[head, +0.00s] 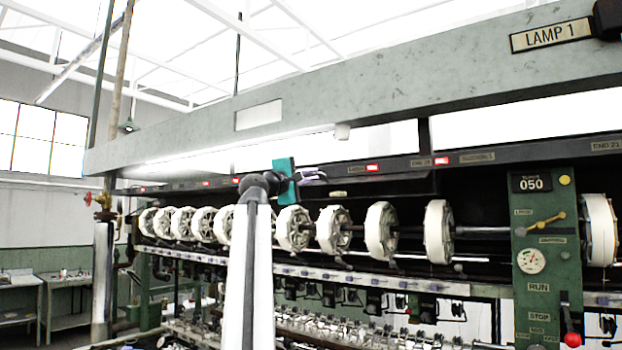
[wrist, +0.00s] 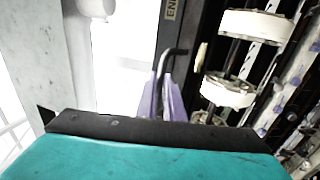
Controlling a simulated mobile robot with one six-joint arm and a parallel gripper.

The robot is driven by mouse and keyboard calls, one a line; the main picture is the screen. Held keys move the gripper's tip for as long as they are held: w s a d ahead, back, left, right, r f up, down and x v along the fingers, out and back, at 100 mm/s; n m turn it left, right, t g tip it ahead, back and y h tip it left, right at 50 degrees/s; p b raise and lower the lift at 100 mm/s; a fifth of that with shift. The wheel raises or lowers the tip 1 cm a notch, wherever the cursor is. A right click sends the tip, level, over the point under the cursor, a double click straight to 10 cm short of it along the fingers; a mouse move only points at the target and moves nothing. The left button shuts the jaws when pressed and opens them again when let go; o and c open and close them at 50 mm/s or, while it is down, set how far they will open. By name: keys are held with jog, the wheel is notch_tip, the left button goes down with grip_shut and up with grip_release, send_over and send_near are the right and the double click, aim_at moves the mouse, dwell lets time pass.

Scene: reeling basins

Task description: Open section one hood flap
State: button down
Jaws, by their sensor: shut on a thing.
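The hood flap (head: 395,183) is a long dark panel under the lamp strip, above the row of white reels. In the head view my gripper (head: 316,176) is at the flap's upper edge, left of the nearest lit red lamp. The fingers hide part of the handle. I cannot tell how far the flap is tilted.
White reels (head: 382,230) hang in a row just below my gripper. A green control post (head: 545,240) with gauge and levers stands at right. A vertical pipe (head: 103,270) stands at left.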

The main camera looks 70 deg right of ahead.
jog(key=shift+r, duration=0.2)
jog(key=shift+s+d+r+p, duration=0.1)
jog(key=shift+d+r+p, duration=0.1)
jog(key=shift+r+p, duration=0.75)
jog(key=c, duration=2)
grip_release()
jog(key=shift+f, duration=0.1)
